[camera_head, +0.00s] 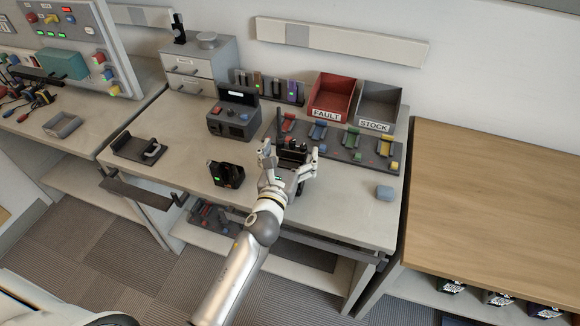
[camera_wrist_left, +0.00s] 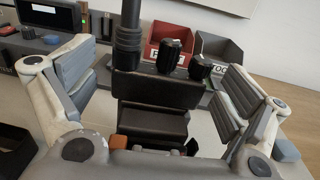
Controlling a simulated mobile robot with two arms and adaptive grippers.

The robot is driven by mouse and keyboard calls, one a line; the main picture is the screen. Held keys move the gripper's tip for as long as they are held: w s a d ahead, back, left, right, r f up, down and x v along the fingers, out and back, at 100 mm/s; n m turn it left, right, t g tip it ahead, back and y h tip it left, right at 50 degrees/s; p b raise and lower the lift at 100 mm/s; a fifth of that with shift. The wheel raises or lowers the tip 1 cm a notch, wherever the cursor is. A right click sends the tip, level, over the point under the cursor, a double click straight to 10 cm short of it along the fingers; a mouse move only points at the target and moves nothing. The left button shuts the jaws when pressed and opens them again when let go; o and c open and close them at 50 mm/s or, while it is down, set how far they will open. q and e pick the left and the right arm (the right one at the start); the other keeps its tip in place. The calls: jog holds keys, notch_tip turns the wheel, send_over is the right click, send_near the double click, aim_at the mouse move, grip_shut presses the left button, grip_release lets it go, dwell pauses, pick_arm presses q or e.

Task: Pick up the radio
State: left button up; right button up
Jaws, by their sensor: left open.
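The black radio (camera_head: 292,148) stands upright on the light workbench, with a tall antenna and two knobs on top. In the left wrist view the radio (camera_wrist_left: 160,92) is large and central, its antenna (camera_wrist_left: 130,35) and knobs showing clearly. My left gripper (camera_head: 291,160) is open around the radio, one finger on each side. In the wrist view gaps show between both finger pads and the radio's body. The gripper hides the radio's lower part in the head view. My right gripper is not in view.
A red FAULT bin (camera_head: 331,97) and a grey STOCK bin (camera_head: 378,107) stand behind. A tray of coloured parts (camera_head: 345,145) lies close behind the gripper. A black device (camera_head: 226,174) and a grey tester (camera_head: 234,115) stand left. A blue block (camera_head: 384,193) lies right.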

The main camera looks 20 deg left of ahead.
pick_arm(q)
jog(key=shift+r, duration=0.1)
jog(key=c, duration=1.8)
jog(key=shift+r, duration=0.45)
notch_tip(320, 180, up, 17)
jog(key=p, duration=0.4)
jog(key=shift+f+p, duration=0.1)
jog(key=shift+p, duration=0.25)
jog(key=shift+c, duration=0.2)
notch_tip(320, 180, up, 6)
jog(key=p, duration=0.6)
send_over(290, 151)
jog(key=shift+f, duration=0.1)
